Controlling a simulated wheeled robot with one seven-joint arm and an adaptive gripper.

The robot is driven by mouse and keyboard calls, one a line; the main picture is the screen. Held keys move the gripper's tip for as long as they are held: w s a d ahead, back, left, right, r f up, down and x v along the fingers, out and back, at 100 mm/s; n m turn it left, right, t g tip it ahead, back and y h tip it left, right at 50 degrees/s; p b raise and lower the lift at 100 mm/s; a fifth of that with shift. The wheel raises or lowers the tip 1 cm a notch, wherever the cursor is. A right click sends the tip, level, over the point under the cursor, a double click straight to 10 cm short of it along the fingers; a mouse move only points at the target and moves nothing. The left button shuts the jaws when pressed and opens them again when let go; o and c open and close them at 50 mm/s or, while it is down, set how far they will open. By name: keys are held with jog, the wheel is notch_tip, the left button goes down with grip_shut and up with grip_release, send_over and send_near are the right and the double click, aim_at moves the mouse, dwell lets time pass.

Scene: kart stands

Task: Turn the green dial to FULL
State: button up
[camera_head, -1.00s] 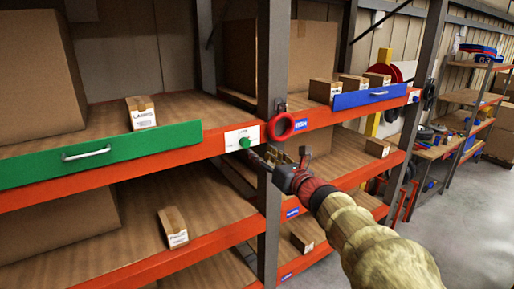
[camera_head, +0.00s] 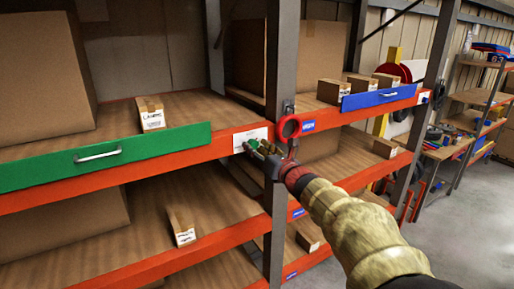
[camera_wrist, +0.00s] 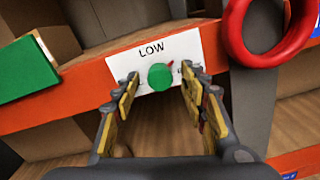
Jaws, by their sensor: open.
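The green dial (camera_wrist: 160,77) sits on a white label plate (camera_wrist: 150,50) on the orange shelf beam. The plate reads LOW above the dial; a small red mark shows at the dial's upper right, and the lettering to the right is partly hidden by a finger. In the head view the dial (camera_head: 252,144) is partly covered by my gripper's tips. My gripper (camera_wrist: 160,88) is open, with one finger on each side of the dial. I cannot tell whether the fingers touch it.
A red ring (camera_head: 289,127) hangs on the grey upright just right of the plate. A green drawer front (camera_head: 110,157) with a handle is to the left, a blue one (camera_head: 378,96) to the right. Cardboard boxes (camera_head: 151,113) stand on the shelves.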

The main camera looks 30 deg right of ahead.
jog(key=shift+c, duration=0.9)
grip_shut()
